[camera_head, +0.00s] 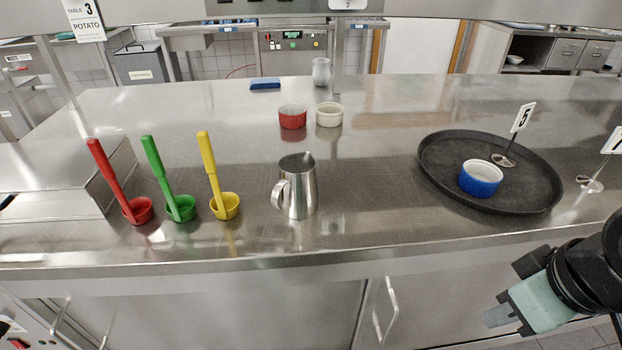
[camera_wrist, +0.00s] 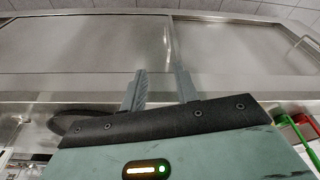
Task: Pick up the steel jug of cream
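The steel jug (camera_head: 298,187) stands upright near the front edge of the steel counter (camera_head: 375,170), with its handle toward the left. I cannot see what is inside it. My gripper (camera_head: 492,318) is at the lower right in the head view, in front of the counter and below its top, well to the right of the jug. In the wrist view my gripper (camera_wrist: 160,88) has its two fingers apart with nothing between them. The jug is not clearly seen in the wrist view.
Red, green and yellow ladles (camera_head: 217,180) stand left of the jug. A red ramekin (camera_head: 292,117) and a cream ramekin (camera_head: 329,114) sit behind it. A black tray (camera_head: 452,183) with a blue ramekin (camera_head: 480,178) and a number stand (camera_head: 521,120) lies to the right.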

